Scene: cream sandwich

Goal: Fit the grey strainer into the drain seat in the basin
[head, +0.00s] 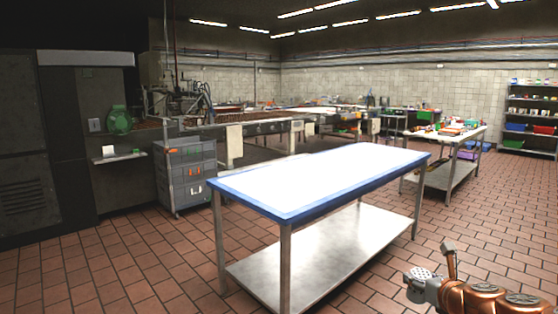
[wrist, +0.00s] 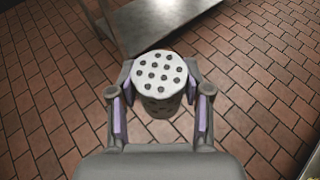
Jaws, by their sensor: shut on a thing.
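The grey strainer (wrist: 160,74) is a short round cup with dark holes in its pale top face. In the wrist view it sits between the two purple-padded fingers of my gripper (wrist: 160,90), which is shut on it. The perforated top faces the wrist camera. The strainer is held above the tiled floor, apart from any surface. In the head view the strainer (head: 421,272) shows small at the lower right, at the end of my copper-coloured arm. I cannot make out the basin or the drain seat in either view.
A table with a white top and blue rim (head: 320,180) stands ahead, with a steel lower shelf (head: 320,250). A second table (head: 440,175) with clutter is behind it to the right. Brown tiled floor is free at right.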

